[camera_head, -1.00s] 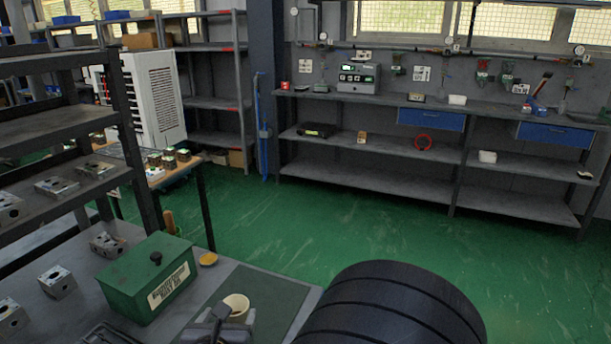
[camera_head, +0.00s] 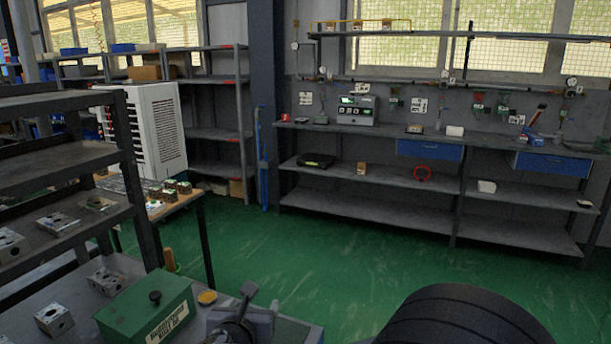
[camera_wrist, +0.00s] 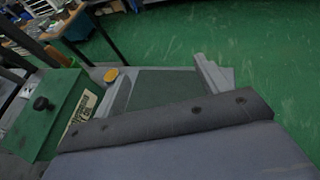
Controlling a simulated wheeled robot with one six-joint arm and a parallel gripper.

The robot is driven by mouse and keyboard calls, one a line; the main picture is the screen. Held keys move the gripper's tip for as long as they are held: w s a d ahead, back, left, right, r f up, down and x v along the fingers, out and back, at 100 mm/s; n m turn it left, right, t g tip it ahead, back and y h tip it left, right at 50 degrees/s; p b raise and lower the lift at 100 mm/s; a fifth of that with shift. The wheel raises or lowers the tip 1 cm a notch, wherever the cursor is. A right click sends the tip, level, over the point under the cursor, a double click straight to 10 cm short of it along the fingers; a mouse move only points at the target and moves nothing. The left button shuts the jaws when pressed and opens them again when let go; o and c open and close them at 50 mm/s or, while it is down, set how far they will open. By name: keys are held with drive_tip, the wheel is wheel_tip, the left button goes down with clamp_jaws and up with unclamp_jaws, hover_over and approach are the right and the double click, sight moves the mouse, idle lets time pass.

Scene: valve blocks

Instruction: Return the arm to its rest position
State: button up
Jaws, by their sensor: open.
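My gripper (camera_head: 242,318) is low in the head view, over the right part of the bench, just right of a green lidded box (camera_head: 148,308). It appears empty and is partly cut off by the lower edge. The wrist view looks over a broad grey part of my gripper, with the green box (camera_wrist: 42,118) at left and a dark green mat (camera_wrist: 165,88) beyond. No valve block shows between the jaws. My dark ribbed arm link stands at the lower right of the head view.
A yellow round item (camera_head: 207,297) lies beside the green box. Metal valve blocks (camera_head: 54,319) sit on the bench, others on the dark rack (camera_head: 75,160) at left. The green floor (camera_head: 330,250) is clear up to the back workbench (camera_head: 370,205).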

drive_tip(key=w+d+f+m+h+p, duration=0.1)
drive_tip(key=w+d+f, duration=0.15)
drive_tip(key=d, duration=0.55)
drive_tip(key=w+d+f+m+g+h, duration=0.15)
drive_tip(key=d+f, duration=0.25)
drive_tip(key=d, duration=0.4)
drive_tip(key=w+d+f+m+t+h+p, duration=0.1)
drive_tip(key=w+d+f+h, duration=0.15)
drive_tip(key=d, duration=0.55)
drive_tip(key=s+d+f+m+g+h+p, duration=0.2)
drive_tip(key=s+f+m+g+h+p, duration=0.2)
drive_tip(key=p, duration=0.7)
drive_tip(key=shift+s+f+m+g+h, duration=0.25)
drive_tip(key=shift+s+m+g+h, duration=0.15)
drive_tip(key=shift+m, duration=0.75)
